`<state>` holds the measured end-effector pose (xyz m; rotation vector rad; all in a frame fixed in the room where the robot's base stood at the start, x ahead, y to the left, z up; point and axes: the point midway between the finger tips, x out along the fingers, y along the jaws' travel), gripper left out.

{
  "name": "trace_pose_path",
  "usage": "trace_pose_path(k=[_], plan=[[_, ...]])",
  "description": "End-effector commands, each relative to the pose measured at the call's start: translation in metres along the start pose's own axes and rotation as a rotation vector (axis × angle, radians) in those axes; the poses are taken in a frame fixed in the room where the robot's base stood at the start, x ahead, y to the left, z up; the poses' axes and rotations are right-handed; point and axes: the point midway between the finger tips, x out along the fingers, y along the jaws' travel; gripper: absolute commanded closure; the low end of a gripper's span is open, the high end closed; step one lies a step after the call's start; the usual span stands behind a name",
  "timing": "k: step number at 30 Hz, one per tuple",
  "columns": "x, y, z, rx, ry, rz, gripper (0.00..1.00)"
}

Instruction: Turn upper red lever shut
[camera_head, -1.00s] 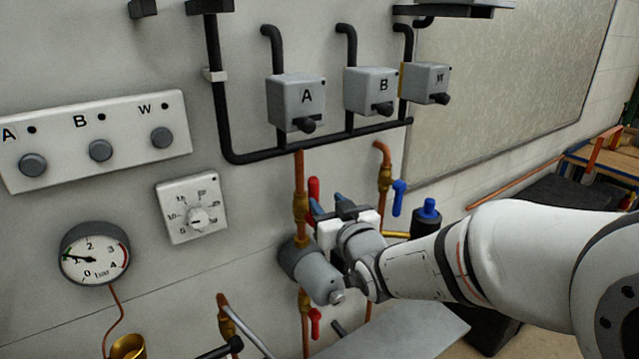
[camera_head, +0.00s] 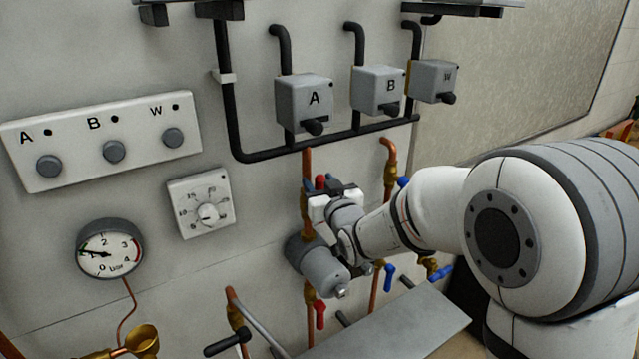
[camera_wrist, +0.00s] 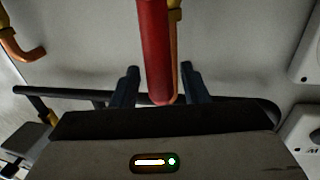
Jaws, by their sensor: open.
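The upper red lever (camera_head: 320,182) stands on the copper pipe in the head view, with only its top showing above my gripper (camera_head: 322,188). In the wrist view the red lever (camera_wrist: 154,45) hangs down from the top middle. Its rounded end lies between the two dark fingers of my gripper (camera_wrist: 158,72), with a gap on each side. My gripper is open and no finger visibly touches the lever. The valve body behind the lever is mostly hidden by my gripper in the head view.
A grey cylinder (camera_head: 318,265) sits on the pipe just below my gripper. A lower red lever (camera_head: 319,314) and a blue lever (camera_head: 389,277) are close by. Box A (camera_head: 304,102) and a black pipe (camera_head: 290,150) are above. A pressure gauge (camera_head: 108,250) is at left.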

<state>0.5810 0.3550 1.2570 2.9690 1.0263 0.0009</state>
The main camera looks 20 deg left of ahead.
Motion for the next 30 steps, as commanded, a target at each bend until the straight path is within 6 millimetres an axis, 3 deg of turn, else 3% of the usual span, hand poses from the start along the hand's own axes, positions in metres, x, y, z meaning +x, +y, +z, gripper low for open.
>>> trace_pose_path(k=[16,30], plan=[[-0.0002,-0.0007,0.0001,0.000,-0.001,-0.001,1.00],[0.0011,-0.0068,0.0010,0.020,-0.004,-0.013,1.00]])
